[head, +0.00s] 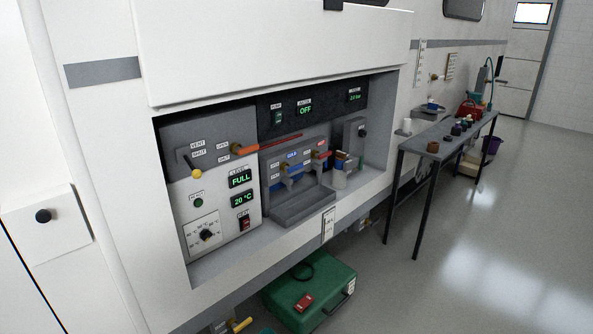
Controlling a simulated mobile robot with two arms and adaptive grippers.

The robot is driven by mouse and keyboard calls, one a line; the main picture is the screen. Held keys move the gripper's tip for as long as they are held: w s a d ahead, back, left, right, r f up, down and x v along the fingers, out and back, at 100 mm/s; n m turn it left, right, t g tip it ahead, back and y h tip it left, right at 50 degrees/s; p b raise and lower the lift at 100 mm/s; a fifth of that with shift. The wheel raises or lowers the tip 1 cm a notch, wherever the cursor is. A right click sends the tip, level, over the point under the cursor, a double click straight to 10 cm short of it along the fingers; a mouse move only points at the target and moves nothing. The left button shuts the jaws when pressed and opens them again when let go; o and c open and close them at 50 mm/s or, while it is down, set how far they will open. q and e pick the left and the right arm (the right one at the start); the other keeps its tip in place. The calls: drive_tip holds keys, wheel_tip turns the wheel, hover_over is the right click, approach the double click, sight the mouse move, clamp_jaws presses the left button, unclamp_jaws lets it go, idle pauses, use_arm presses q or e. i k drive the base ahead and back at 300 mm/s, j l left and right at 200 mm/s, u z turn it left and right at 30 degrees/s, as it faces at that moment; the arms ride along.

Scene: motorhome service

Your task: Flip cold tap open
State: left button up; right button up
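The cold tap (287,171) is a blue lever under a blue COLD label on the grey tap block, inside the open service bay of the motorhome wall. It sits above a grey drip tray (303,209). Small labels flank it, too small to read, so I cannot tell the tap's position. A red-marked hot tap (322,156) is just to its right. Neither of my grippers shows in the head view.
Left of the taps are an orange-handled lever (265,144), a yellow-knobbed lever (196,173) and a panel reading FULL and 20 °C. A clear cup (340,178) stands right of the tray. A green case (310,290) lies below. A table (437,150) with several items stands right.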

sight(298, 166)
drive_tip(key=i+l+z, duration=0.2)
drive_tip(key=i+l, duration=0.15)
drive_tip(key=i, duration=0.4)
drive_tip(key=i+l+z, duration=0.2)
drive_tip(key=i, duration=0.6)
drive_tip(key=i+l+z, duration=0.2)
drive_tip(key=i, duration=0.6)
